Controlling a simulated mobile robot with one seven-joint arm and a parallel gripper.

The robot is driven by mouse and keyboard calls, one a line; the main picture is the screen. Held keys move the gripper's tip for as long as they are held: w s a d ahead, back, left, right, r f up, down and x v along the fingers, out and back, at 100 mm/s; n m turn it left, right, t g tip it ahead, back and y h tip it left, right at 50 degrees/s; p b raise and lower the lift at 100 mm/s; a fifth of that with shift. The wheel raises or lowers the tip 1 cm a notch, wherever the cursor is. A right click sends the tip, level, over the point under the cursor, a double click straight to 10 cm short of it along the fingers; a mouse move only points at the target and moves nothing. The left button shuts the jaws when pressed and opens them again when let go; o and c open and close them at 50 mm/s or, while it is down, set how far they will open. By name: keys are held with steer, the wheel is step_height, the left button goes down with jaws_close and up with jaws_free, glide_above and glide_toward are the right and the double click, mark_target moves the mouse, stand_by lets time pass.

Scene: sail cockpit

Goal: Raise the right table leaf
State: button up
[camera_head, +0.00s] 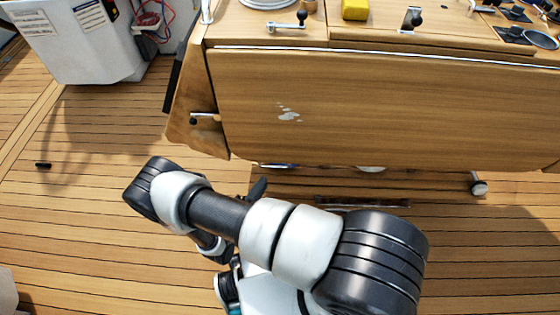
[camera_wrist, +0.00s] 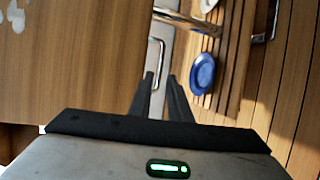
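The table leaf (camera_head: 390,105) is a wide wooden panel hanging down from a metal strip along the table top's near edge. It has a pale worn patch near its left part. In the wrist view the leaf (camera_wrist: 70,60) fills the left side, with the same kind of pale patch at the top left. My gripper (camera_head: 260,186) is just below the leaf's lower left edge, mostly hidden by my arm. In the wrist view my gripper's (camera_wrist: 160,76) two dark fingers are apart and nothing shows held between them. They point past the leaf's edge; contact cannot be told.
The table top (camera_head: 350,32) carries a yellow block (camera_head: 355,9) and latches. A bracket (camera_head: 200,118) sticks out left of the leaf. A white box (camera_head: 85,50) stands back left. A blue oval dish (camera_wrist: 203,73) and chrome loop (camera_wrist: 156,62) lie beyond my fingers. The left deck is mostly clear.

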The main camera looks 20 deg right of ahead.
mark_target(280, 160)
steer(key=b+x, duration=0.3)
steer(key=x, duration=1.2)
steer(key=shift+r, duration=0.1)
steer(key=shift+c, duration=0.4)
jaws_close()
